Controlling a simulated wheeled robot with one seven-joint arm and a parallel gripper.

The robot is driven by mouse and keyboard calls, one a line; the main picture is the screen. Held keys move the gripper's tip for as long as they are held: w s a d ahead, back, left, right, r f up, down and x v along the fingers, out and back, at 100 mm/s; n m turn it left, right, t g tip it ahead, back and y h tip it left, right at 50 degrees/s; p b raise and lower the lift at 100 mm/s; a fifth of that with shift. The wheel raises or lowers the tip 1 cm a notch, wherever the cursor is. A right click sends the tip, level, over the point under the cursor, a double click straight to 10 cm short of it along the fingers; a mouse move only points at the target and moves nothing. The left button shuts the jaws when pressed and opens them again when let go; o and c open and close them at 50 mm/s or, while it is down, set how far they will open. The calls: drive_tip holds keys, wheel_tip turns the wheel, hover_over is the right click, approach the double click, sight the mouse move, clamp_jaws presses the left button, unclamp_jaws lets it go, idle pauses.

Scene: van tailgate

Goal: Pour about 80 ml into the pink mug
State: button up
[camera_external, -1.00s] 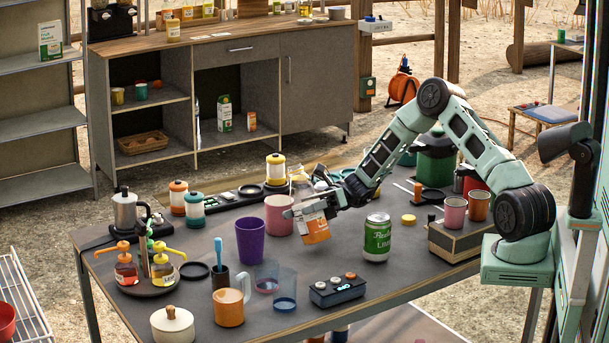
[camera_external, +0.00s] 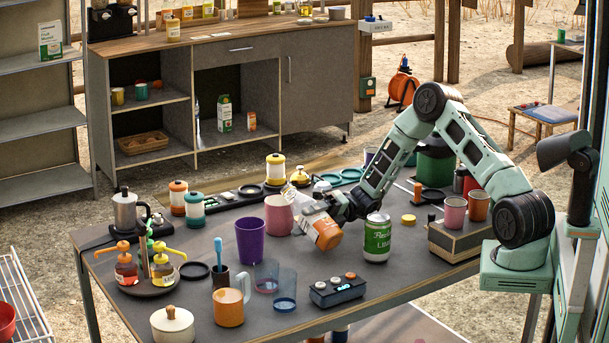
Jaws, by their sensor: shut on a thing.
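The pink mug (camera_external: 278,220) stands upright on the grey table, right of a purple cup. My gripper (camera_external: 325,205) is shut on a clear bottle with an orange label (camera_external: 328,234). The bottle is tilted, its base low and to the right, its narrow neck pointing up and left beside the mug's right rim. I cannot see any liquid stream, and the inside of the mug is hidden.
A green can (camera_external: 377,238) stands close right of the bottle. The purple cup (camera_external: 250,240), clear tumblers (camera_external: 284,292) and an orange mug (camera_external: 228,307) stand in front and left. A pinkish cup (camera_external: 454,214) stands on a box at the right.

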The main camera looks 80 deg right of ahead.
sight(305, 206)
drive_tip(key=shift+s+a+r+m, duration=0.1)
drive_tip(key=shift+s+r+m, duration=0.05)
drive_tip(key=shift+r+m, duration=0.65)
drive_tip(key=shift+r+p, duration=0.6)
drive_tip(key=shift+p, duration=0.4)
drive_tip(key=p, duration=0.1)
drive_tip(key=m+p, duration=0.1)
drive_tip(key=shift+w+d+r+p, duration=0.25)
drive_tip(key=shift+w+r+p, duration=0.05)
drive_tip(key=shift+p, duration=0.05)
drive_tip(key=shift+r+m+p, duration=0.1)
drive_tip(key=shift+m+p, duration=0.2)
drive_tip(key=shift+m, duration=0.1)
drive_tip(key=shift+w+d+r+m+p, duration=0.1)
drive_tip(key=shift+r+m+p, duration=0.5)
drive_tip(key=shift+p, duration=0.85)
drive_tip(key=shift+w+d+r+m+p, duration=0.1)
drive_tip(key=shift+r+m+p, duration=0.5)
drive_tip(key=shift+p, duration=0.85)
drive_tip(key=shift+w+r+m+p, duration=0.1)
drive_tip(key=shift+w+m+p, duration=0.2)
drive_tip(key=shift+p, duration=0.1)
